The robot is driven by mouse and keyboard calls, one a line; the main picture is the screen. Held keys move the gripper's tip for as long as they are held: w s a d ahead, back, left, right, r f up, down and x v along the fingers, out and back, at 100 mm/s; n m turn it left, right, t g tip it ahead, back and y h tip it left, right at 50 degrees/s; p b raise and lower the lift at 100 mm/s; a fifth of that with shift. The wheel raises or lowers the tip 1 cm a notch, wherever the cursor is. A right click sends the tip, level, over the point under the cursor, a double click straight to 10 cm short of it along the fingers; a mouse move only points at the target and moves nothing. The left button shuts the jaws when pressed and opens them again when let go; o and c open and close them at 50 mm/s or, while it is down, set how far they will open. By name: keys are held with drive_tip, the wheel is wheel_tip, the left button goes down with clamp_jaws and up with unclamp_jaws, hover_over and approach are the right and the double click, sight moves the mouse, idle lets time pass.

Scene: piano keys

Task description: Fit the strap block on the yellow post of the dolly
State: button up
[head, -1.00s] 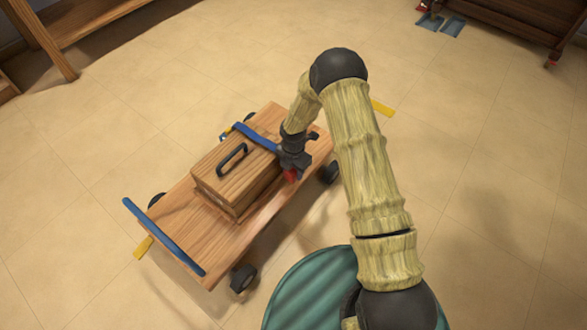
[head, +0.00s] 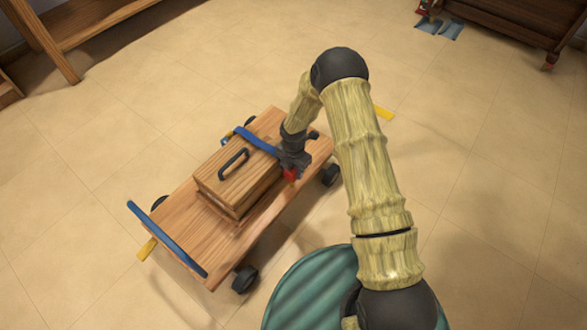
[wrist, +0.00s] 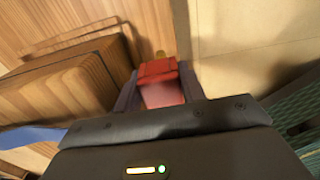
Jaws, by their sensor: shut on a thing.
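The strap block is red (wrist: 162,82) and sits between the fingers of my gripper (wrist: 158,88) in the wrist view. My gripper is shut on it. In the head view my gripper (head: 291,165) is low over the right side of the wooden dolly (head: 180,218), beside the wooden case, with the red block just showing below it. In the wrist view a small yellow post (wrist: 160,54) shows just beyond the block's far end, near the dolly's edge. I cannot tell whether block and post touch. The post is hidden in the head view.
A wooden case (head: 236,183) with a dark handle stands on the dolly, close to my gripper. Wooden furniture (head: 510,22) stands at the back right. Open floor lies around.

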drive_tip(key=shift+r+p, duration=0.6)
drive_tip(key=shift+r, duration=0.15)
drive_tip(key=shift+f, duration=0.2)
drive_tip(key=shift+f+b, duration=0.6)
drive_tip(key=shift+f, duration=0.85)
drive_tip(key=shift+f, duration=0.65)
idle(0.5)
drive_tip(key=o, duration=1.1)
drive_tip(key=shift+c, duration=0.2)
drive_tip(key=shift+o, duration=0.4)
